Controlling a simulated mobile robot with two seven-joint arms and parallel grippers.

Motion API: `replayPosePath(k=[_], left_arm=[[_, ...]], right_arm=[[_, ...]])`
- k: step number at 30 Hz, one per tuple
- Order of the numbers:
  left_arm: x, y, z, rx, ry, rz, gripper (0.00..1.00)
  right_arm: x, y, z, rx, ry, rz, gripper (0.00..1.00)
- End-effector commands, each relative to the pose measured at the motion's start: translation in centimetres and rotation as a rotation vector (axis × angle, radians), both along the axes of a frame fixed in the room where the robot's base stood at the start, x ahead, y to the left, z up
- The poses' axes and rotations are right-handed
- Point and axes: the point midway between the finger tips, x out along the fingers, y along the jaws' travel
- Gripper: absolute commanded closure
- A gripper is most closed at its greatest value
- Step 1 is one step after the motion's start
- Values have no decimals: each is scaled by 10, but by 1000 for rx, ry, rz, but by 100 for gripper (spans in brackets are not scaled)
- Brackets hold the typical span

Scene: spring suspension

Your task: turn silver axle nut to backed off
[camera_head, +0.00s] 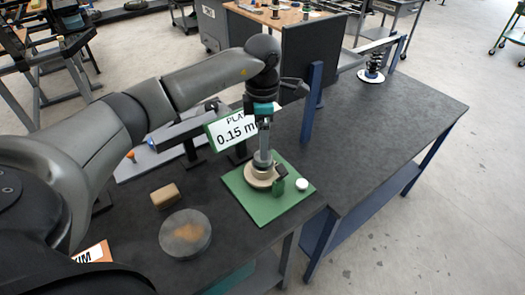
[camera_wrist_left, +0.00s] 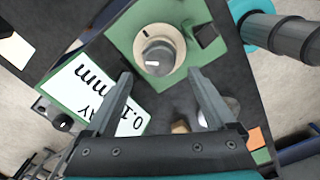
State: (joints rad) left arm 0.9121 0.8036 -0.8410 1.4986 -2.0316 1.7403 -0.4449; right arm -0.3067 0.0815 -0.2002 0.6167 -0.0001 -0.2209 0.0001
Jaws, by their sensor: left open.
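The silver axle nut (camera_wrist_left: 159,59) is a round grey knob with a light mark on its face. It sits on a beige round hub (camera_wrist_left: 146,37) on a green mat (camera_wrist_left: 122,38). In the head view the hub (camera_head: 258,183) and mat (camera_head: 246,205) are on the dark bench, below my left gripper (camera_head: 263,158). The gripper points down over the hub and hides much of the nut there. In the left wrist view my left gripper (camera_wrist_left: 160,76) is open, with its fingers spread to either side below the nut in the picture. I see no clear contact. My right gripper is not in view.
A small dark block (camera_wrist_left: 207,36) stands beside the hub. A white play sign (camera_head: 233,130) stands close behind. A round grey disc (camera_head: 185,234), a tan block (camera_head: 165,195) and a white round piece (camera_head: 302,184) are nearby. A blue post (camera_head: 311,103) rises to the right.

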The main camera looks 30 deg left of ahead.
Motion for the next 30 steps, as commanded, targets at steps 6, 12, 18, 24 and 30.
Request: replayPosePath(k=[6, 12, 18, 24, 30], left_arm=[[0, 0, -36, -1, 2, 1, 11], [0, 0, -48, 0, 0, 1, 11], [0, 0, -49, 0, -1, 1, 11], [0, 0, -49, 0, -1, 1, 25], [0, 0, -49, -1, -1, 1, 48]], right_arm=[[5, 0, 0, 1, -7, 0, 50], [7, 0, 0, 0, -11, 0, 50], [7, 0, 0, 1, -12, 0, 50], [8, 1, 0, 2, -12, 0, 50], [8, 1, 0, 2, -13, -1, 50]])
